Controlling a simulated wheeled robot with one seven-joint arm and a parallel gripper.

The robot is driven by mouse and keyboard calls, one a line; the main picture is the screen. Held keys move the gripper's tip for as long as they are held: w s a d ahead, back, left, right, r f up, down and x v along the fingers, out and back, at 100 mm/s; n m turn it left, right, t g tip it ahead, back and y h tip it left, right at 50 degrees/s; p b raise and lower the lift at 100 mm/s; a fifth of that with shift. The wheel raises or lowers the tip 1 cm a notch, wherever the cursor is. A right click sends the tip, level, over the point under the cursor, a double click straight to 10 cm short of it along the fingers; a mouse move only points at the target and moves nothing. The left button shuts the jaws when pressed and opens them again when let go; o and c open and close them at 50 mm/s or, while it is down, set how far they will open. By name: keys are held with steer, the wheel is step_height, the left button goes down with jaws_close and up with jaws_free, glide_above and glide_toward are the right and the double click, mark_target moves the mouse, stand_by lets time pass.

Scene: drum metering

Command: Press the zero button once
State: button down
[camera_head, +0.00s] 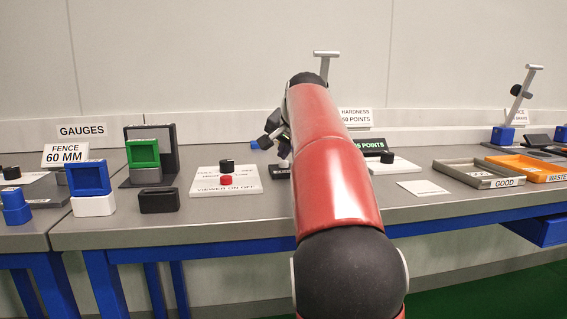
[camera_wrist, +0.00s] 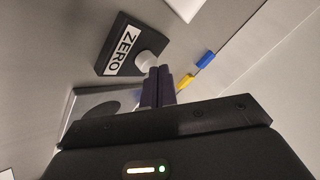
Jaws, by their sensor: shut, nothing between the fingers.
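In the wrist view a dark box (camera_wrist: 116,38) carries a white label reading ZERO (camera_wrist: 123,51). A pale round button (camera_wrist: 146,60) sits on the box beside the label. My gripper (camera_wrist: 158,70) is shut and empty, its two dark fingers side by side. In this view the fingertips are just beside the button, on its lower right. I cannot tell whether they touch it or how far above they are. In the head view my red arm hides most of the middle of the table, and the fingertips cannot be made out.
In the wrist view a plate with a dark disc (camera_wrist: 96,108) lies beside the fingers, and blue (camera_wrist: 205,59) and yellow (camera_wrist: 186,81) pieces lie to the right. In the head view a white panel (camera_head: 208,186) with red and black knobs and a GOOD tray (camera_head: 452,166) flank my arm.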

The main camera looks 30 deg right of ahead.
mark_target(284, 162)
steer(key=shift+f, duration=0.35)
steer(key=shift+r, duration=0.1)
stand_by(0.4)
steer(key=shift+r+p, duration=0.85)
step_height(284, 162, up, 5)
steer(key=p, duration=0.5)
steer(key=shift+s, duration=0.1)
stand_by(0.5)
